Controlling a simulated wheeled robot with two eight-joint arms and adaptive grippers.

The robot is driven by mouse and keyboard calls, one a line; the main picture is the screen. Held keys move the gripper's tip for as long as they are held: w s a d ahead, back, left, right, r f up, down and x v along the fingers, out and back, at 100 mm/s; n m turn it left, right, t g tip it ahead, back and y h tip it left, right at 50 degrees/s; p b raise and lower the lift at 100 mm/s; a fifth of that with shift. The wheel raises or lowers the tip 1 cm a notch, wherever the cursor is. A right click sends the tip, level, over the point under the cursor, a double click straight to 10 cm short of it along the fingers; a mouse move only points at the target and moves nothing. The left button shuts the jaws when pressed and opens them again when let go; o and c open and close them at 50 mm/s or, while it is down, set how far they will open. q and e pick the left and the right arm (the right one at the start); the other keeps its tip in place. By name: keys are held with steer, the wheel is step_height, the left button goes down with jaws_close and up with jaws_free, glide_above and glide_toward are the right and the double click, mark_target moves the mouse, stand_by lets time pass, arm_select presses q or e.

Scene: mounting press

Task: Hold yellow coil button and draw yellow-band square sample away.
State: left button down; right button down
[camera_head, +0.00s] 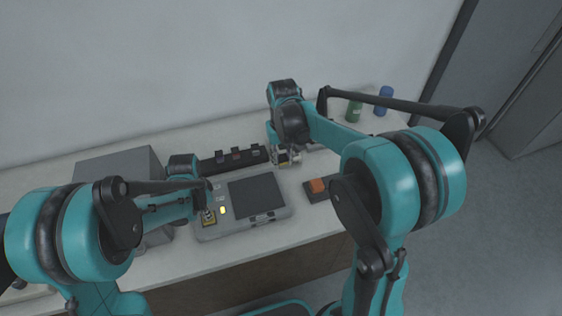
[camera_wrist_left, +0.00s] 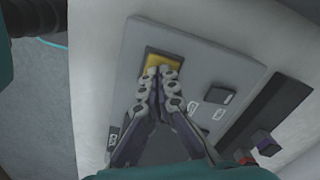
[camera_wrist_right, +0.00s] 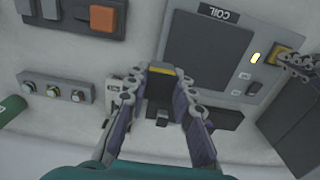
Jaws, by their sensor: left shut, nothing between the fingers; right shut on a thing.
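The yellow coil button (camera_wrist_left: 168,62) sits on the grey coil panel (camera_wrist_left: 130,95), next to a glowing yellow lamp (camera_wrist_right: 255,57). My left gripper (camera_wrist_left: 163,71) is shut and empty, its fingertips on the button; it also shows in the head view (camera_head: 208,213). My right gripper (camera_wrist_right: 163,85) is shut on the yellow-band square sample (camera_wrist_right: 161,71), a dark block with a yellow stripe. In the head view my right gripper (camera_head: 287,158) is just beyond the panel's far right corner. Whether the sample touches anything below is unclear.
A dark square plate (camera_head: 257,196) lies on the coil panel. A black rack (camera_head: 222,161) with several small blocks stands behind it. An orange block on a dark base (camera_head: 317,185) is to the right. Green (camera_head: 354,111) and blue (camera_head: 385,99) cylinders stand at the back right.

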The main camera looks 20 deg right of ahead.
step_height(320, 180, up, 7)
steer(key=d, duration=0.2)
steer(key=shift+d, duration=0.15)
stand_by(0.8)
